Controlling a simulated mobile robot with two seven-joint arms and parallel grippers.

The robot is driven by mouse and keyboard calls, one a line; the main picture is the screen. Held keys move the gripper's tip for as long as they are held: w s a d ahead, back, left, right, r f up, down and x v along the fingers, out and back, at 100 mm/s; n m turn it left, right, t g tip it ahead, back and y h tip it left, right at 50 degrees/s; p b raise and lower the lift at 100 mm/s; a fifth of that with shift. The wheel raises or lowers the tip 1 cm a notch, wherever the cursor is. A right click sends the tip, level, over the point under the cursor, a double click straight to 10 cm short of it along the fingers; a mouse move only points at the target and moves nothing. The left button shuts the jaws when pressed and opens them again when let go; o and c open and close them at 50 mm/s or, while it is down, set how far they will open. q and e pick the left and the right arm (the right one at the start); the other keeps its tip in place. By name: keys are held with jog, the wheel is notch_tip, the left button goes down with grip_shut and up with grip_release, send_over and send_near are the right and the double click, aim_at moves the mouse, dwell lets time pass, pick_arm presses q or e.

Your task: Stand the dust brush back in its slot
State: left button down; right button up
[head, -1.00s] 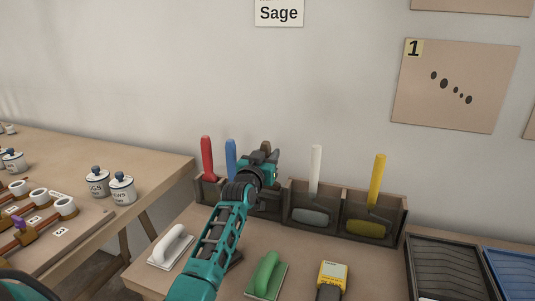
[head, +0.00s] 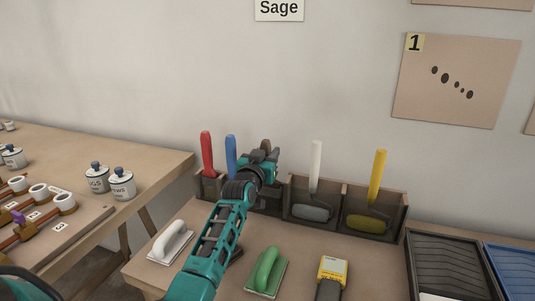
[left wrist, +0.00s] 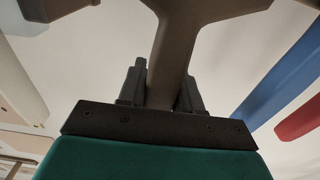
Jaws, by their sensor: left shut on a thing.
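My left gripper (head: 258,168) is over the dark slotted holder (head: 300,222), between the blue handle and the white handle. In the left wrist view its jaws are shut on a brown handle (left wrist: 178,45), which I take as the dust brush. In the head view the gripper and arm cover most of the brush. Its lower end is hidden, so I cannot tell whether it is inside the slot. My right gripper is not in view.
In the holder stand a red handle (head: 207,153), a blue handle (head: 231,158), a white-handled tool (head: 316,165) and a yellow-handled tool (head: 377,175). In front lie a white float (head: 171,241), a green float (head: 266,270) and a yellow device (head: 333,270). Trays (head: 445,268) are at right.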

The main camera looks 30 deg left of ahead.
pick_arm(q)
jog(key=shift+f, duration=0.45)
jog(key=c, duration=0.7)
grip_release()
jog(key=shift+s, duration=0.15)
jog(key=p+v, duration=0.2)
jog(key=v, duration=1)
jog(key=shift+s+d+p, duration=0.1)
jog(key=shift+s+p, duration=0.2)
jog(key=shift+s, duration=0.05)
